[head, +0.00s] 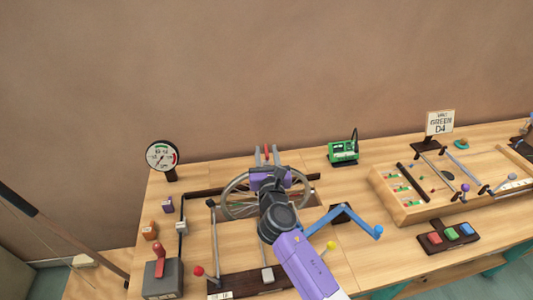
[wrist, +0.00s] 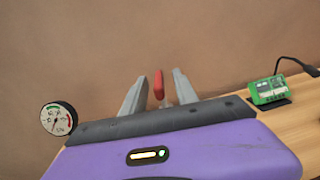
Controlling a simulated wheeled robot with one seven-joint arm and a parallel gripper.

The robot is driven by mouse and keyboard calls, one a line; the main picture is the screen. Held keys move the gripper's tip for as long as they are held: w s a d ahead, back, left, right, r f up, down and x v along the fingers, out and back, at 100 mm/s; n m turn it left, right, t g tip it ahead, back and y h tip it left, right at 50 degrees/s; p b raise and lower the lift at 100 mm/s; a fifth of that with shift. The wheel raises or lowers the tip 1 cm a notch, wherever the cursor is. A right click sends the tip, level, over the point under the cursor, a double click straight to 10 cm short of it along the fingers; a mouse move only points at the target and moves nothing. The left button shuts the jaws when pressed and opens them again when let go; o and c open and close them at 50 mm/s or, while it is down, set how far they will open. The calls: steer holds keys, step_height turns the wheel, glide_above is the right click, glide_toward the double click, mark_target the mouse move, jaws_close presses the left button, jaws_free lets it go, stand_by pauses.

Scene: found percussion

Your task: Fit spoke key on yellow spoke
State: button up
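The spoked wheel (head: 227,206) stands in its stand on the bench in the head view, largely covered by my arm. My gripper (head: 267,153) is over the wheel's upper part, with its two grey fingers pointing away toward the wall. In the wrist view the fingers (wrist: 159,85) are apart, with a red piece (wrist: 158,86) between them. A visible gap lies on each side of the red piece, so it does not look gripped. I cannot tell whether it is the spoke key. I cannot make out a yellow spoke.
A dial gauge (head: 162,156) stands left of the wheel, and a green device (head: 343,151) right of it. A blue crank (head: 345,214) and a yellow knob (head: 331,245) are close to my arm. A red-handled lever box (head: 163,278) is at front left. A wooden tray (head: 412,214) stands right.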

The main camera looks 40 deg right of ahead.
mark_target(267, 160)
steer(key=shift+a, duration=0.1)
steer(key=b+v, duration=0.1)
steer(key=v, duration=0.6)
steer(key=shift+s+a, duration=0.2)
steer(key=shift+s, duration=0.1)
stand_by(0.4)
